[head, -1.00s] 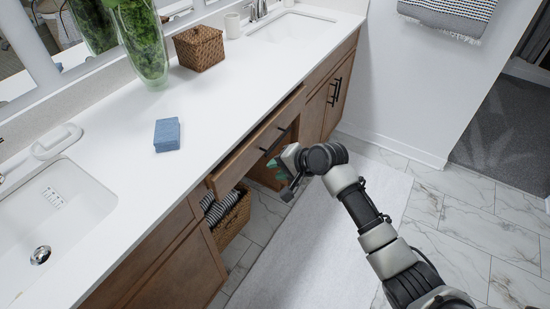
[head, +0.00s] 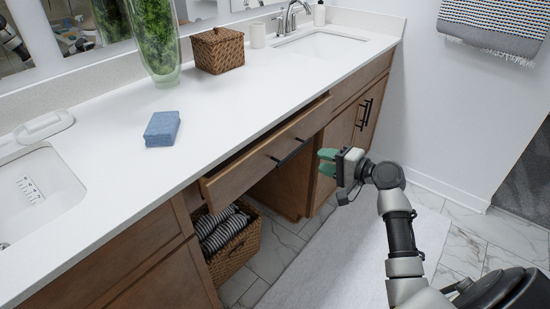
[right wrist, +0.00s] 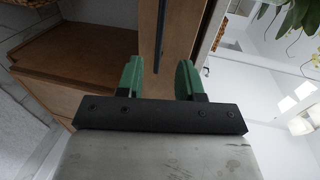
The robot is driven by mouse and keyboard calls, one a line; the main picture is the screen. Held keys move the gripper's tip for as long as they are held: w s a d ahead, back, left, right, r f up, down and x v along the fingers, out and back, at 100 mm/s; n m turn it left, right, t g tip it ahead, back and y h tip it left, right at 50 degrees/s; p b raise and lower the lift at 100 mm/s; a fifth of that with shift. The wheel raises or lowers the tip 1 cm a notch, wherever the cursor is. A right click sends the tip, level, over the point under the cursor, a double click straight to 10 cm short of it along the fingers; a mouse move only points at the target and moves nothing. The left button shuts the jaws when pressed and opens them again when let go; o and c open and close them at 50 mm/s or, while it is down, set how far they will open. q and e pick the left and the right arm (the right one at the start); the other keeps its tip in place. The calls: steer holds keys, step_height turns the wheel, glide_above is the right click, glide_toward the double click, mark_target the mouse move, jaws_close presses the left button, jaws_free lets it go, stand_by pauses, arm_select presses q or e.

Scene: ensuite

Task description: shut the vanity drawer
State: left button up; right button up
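The vanity drawer (head: 245,168) stands partly out from under the white countertop in the head view, with a dark gap along its top edge. Its black bar handle (head: 292,153) is on the front. My right gripper (head: 327,163) is to the right of the handle, in front of the vanity and apart from the drawer. In the right wrist view its two green fingers (right wrist: 159,80) are spread with nothing held between them. The wooden drawer front (right wrist: 172,45) and the dark handle (right wrist: 160,40) show beyond the fingers. My left gripper is not in view.
The countertop (head: 225,120) holds a blue sponge (head: 162,129), a wicker box (head: 217,51) and a glass vase (head: 153,40). A basket of striped towels (head: 232,245) sits in the open space below the drawer. A pale rug (head: 330,265) covers the floor in front.

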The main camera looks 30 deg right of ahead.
mark_target(295, 151)
steer(key=shift+b+x, duration=0.35)
steer(key=shift+x, duration=4.8)
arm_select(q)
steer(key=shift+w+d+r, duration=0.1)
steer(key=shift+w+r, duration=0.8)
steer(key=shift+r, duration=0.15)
arm_select(e)
steer(key=shift+c, duration=0.3)
jaws_close()
steer(key=shift+w+a, duration=0.1)
